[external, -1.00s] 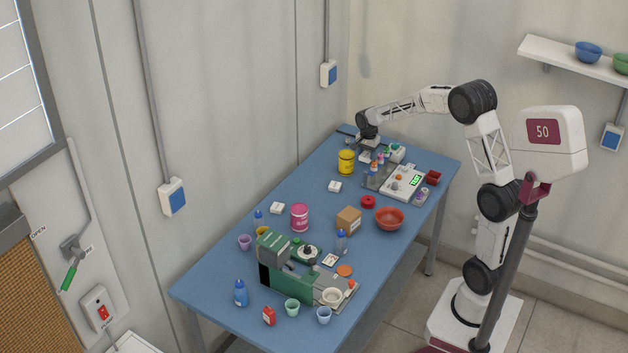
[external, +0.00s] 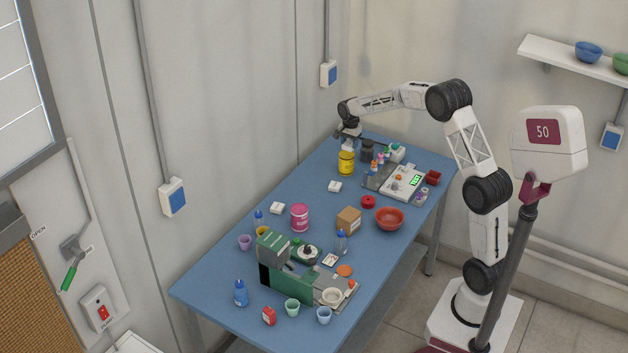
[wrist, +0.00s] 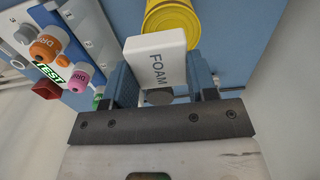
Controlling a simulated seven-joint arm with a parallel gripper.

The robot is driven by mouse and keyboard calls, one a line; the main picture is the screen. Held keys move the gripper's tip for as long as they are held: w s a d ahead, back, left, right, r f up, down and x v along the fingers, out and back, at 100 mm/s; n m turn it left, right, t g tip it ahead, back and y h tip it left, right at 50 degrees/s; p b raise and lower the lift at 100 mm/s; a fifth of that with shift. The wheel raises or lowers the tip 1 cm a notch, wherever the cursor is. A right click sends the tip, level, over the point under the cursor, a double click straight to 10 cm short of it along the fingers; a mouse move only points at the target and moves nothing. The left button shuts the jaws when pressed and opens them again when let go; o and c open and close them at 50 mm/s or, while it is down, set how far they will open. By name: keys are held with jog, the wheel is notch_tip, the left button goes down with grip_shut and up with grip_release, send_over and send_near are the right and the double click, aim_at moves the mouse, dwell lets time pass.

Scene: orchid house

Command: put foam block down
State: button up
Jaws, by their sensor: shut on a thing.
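The foam block (wrist: 156,58) is white with the word FOAM on its side. In the wrist view it sits between the two fingers of my gripper (wrist: 160,82), which is shut on it. In the external view my gripper (external: 347,136) is at the far left end of the blue table, just above and behind the yellow can (external: 346,163). The yellow can also shows in the wrist view (wrist: 174,20), just beyond the block. Whether the block touches anything below is not clear.
A dark jar (external: 367,151) stands right of my gripper, near a grey rack of small bottles and a white device (external: 403,184). Clear blue tabletop (external: 310,181) lies left of that block.

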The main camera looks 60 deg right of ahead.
aim_at(348, 142)
jog(key=shift+w+d, duration=0.3)
jog(key=shift+w, duration=0.35)
jog(key=shift+f, duration=0.1)
jog(key=shift+f, duration=1.75)
jog(key=o, duration=0.9)
jog(key=shift+f, duration=0.15)
notch_tip(348, 142, up, 12)
jog(key=shift+r, duration=0.2)
